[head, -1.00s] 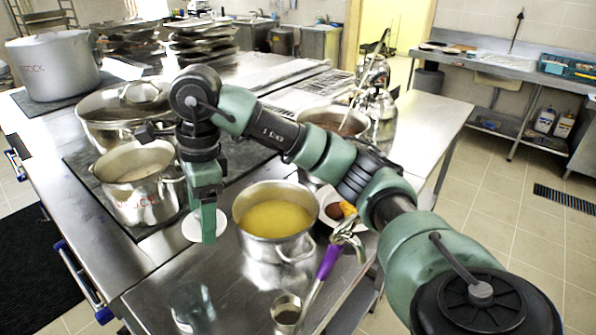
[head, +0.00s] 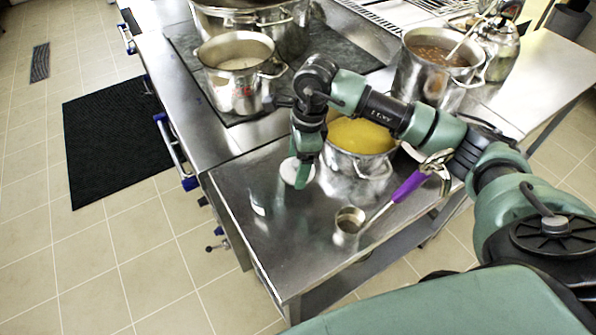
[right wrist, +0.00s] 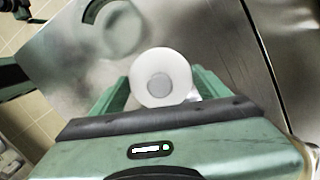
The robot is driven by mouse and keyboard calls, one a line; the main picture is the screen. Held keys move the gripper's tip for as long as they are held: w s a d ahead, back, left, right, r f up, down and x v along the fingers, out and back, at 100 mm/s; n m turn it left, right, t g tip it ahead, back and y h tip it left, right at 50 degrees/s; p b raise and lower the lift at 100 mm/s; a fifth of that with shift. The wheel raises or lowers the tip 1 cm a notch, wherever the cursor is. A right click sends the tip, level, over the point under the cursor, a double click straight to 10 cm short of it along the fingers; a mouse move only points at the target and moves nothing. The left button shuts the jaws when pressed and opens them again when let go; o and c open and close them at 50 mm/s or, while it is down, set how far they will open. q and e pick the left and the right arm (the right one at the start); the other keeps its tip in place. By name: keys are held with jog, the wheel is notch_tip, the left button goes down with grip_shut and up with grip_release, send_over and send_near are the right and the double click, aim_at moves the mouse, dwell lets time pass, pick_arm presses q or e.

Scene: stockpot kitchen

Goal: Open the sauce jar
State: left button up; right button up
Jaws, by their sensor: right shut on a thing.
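My right gripper (head: 304,176) is above the steel counter, left of the pot of yellow soup, and shut on a round white lid (head: 290,172). In the right wrist view the white lid (right wrist: 152,92), with a grey centre disc, sits between the green fingers (right wrist: 160,90). A clear, see-through jar (head: 259,200) stands on the counter to the left of the gripper, apart from the lid; its outline is faint. It also seems to show as a round clear shape in the right wrist view (right wrist: 112,32).
The soup pot (head: 352,165) is just right of the gripper. A steel pot (head: 238,80) stands behind on the stove. The counter's front left is bare.

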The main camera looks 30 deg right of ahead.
notch_tip(320, 180, down, 4)
jog(key=shift+f+p, duration=0.25)
jog(key=shift+p, duration=0.2)
jog(key=shift+f, duration=0.1)
jog(key=shift+f, duration=0.15)
jog(key=o, duration=1.6)
jog(key=shift+c, duration=0.2)
